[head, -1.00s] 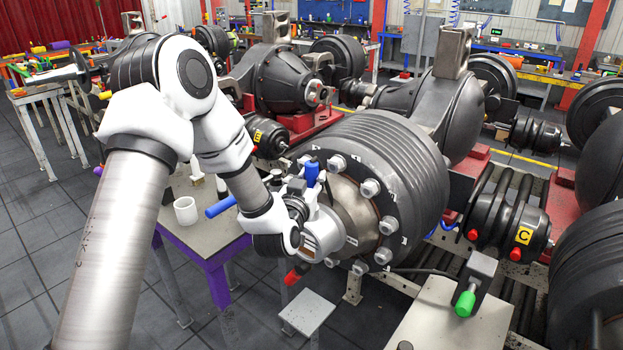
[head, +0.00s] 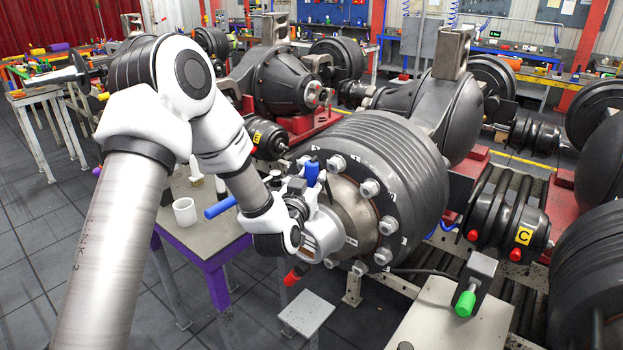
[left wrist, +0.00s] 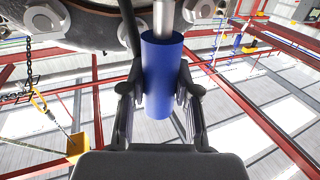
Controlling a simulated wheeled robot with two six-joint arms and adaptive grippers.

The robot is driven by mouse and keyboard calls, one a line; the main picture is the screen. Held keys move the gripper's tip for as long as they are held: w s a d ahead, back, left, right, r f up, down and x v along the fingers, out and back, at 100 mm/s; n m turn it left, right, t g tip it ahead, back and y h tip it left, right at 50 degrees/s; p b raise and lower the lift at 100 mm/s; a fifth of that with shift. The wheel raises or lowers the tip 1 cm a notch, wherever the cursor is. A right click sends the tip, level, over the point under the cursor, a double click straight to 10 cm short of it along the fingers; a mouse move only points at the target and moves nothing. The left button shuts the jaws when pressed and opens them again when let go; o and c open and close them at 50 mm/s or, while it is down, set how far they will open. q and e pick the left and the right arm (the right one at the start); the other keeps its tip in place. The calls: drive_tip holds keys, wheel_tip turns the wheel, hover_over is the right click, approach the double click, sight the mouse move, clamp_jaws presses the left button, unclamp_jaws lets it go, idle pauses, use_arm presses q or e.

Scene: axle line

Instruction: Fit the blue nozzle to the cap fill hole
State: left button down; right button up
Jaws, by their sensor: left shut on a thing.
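The blue nozzle (left wrist: 160,85) is a blue cylinder with a thin metal rod at its upper end in the left wrist view. My left gripper (left wrist: 161,88) is shut on it, one finger on each side. In the head view my left gripper (head: 298,192) is in front of the grey hub end (head: 355,222) of a large black ribbed drum. A short upright blue piece (head: 312,172) shows there and seems to be the nozzle. The cap's fill hole is not visible, and I cannot tell whether the rod touches the cap. My right gripper is not in view.
A purple-framed table (head: 230,250) with a white cup (head: 185,211) stands left of the hub. A blue bar (head: 220,207) shows beside my forearm. Big bolts ring the drum (head: 400,165). A green-knobbed fixture (head: 465,302) stands at lower right.

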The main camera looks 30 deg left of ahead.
use_arm(q)
drive_tip(key=shift+f+b, duration=1.8)
drive_tip(key=shift+f, duration=0.3)
drive_tip(key=c, duration=0.8)
unclamp_jaws()
drive_tip(key=shift+o, duration=0.2)
drive_tip(key=v, duration=0.7)
drive_tip(key=shift+s, duration=0.2)
